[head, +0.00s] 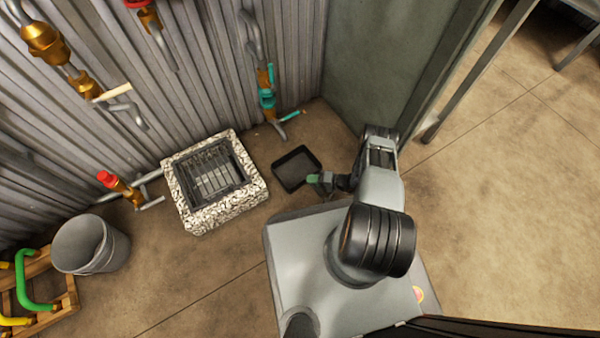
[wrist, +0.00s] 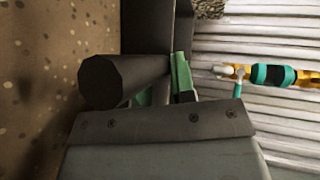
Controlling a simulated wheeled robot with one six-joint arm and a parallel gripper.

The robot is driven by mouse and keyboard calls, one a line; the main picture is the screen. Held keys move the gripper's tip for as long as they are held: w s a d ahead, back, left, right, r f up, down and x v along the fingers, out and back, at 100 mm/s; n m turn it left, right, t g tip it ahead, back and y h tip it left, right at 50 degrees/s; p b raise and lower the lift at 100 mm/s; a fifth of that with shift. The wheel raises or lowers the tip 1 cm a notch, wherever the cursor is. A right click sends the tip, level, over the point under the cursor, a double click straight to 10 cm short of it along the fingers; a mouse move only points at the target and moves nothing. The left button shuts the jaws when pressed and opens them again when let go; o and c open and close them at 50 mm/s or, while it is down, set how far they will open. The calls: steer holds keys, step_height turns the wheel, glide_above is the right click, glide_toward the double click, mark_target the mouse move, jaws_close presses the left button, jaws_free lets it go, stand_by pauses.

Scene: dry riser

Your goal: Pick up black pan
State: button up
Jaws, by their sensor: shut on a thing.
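The black pan (head: 297,168) is a shallow, square-looking dark tray in the head view, near the floor between the speckled stone block and my arm. My gripper (head: 318,180), with green finger pads, is at the pan's lower right corner. In the wrist view my gripper (wrist: 163,86) is shut around a dark round bar, which looks like the pan's handle (wrist: 112,82). The dark pan body (wrist: 148,28) shows beyond the fingers. Part of the grip is hidden behind the bar. I cannot tell whether the pan touches the floor.
A speckled stone block (head: 185,212) with a metal grate (head: 212,170) stands left of the pan. A teal-and-brass pipe fitting (head: 267,98) is on the corrugated wall behind. A grey bucket (head: 90,244) and wooden rack (head: 50,300) stand at lower left. The right floor is open.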

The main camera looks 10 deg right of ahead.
steer(key=shift+d, duration=0.1)
jaws_close()
steer(key=shift+r, duration=0.1)
